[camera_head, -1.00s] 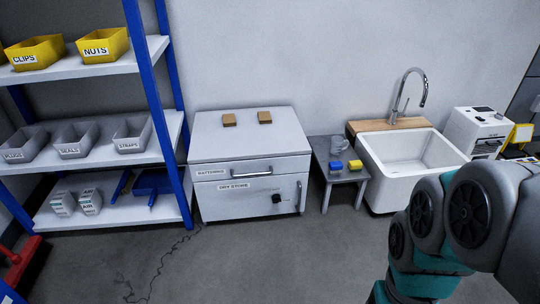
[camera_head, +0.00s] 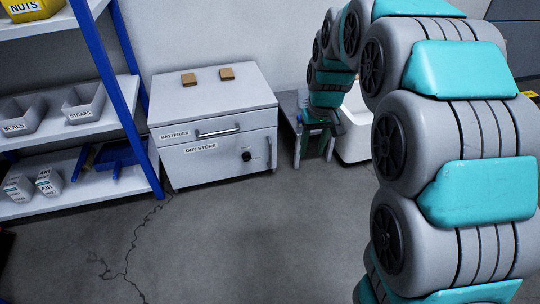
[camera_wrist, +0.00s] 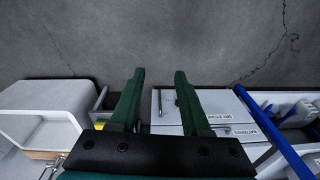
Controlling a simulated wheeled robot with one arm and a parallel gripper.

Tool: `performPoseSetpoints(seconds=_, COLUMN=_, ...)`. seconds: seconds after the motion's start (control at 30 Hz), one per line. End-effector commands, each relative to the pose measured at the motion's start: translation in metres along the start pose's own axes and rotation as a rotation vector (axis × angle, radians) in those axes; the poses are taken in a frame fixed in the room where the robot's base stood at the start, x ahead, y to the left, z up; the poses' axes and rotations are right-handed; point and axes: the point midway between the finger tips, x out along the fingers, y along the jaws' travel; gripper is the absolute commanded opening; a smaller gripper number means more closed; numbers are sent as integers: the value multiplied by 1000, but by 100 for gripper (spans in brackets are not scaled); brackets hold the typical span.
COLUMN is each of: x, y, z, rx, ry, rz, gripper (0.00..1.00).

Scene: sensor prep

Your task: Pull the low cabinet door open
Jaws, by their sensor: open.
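The low white cabinet (camera_head: 190,112) stands against the wall. Its lower door (camera_head: 222,167), labelled DRY STORE, looks closed, with a black knob (camera_head: 247,156) on its right part and a thin upright handle (camera_head: 269,150) near its right edge. Above it is a drawer marked BATTERIES with a horizontal bar handle (camera_head: 218,133). My gripper (camera_head: 315,150) is just right of the cabinet, before the small grey table, pointing down. In the wrist view my gripper (camera_wrist: 160,78) has its two dark green fingers apart and empty; the cabinet door (camera_wrist: 180,122) shows upside down, beyond and between the fingers.
Two brown blocks (camera_head: 189,79) lie on the cabinet top. A blue-framed shelf (camera_head: 130,90) with bins stands close on the left. The small grey table (camera_head: 290,105) and white sink (camera_head: 352,130) are on the right, partly hidden by my arm. The floor in front is clear.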

Motion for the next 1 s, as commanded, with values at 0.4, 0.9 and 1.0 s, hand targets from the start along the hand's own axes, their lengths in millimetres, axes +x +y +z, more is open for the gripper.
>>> performPoseSetpoints(seconds=0.4, x=109, y=0, z=-142, rx=-112, ry=111, rz=-11, gripper=47)
performPoseSetpoints(seconds=0.9, x=255, y=-16, z=-268, rx=-240, ry=255, rz=-29, gripper=47)
performPoseSetpoints(seconds=1.0, x=276, y=-20, z=-280, rx=-257, ry=273, rz=-32, gripper=47)
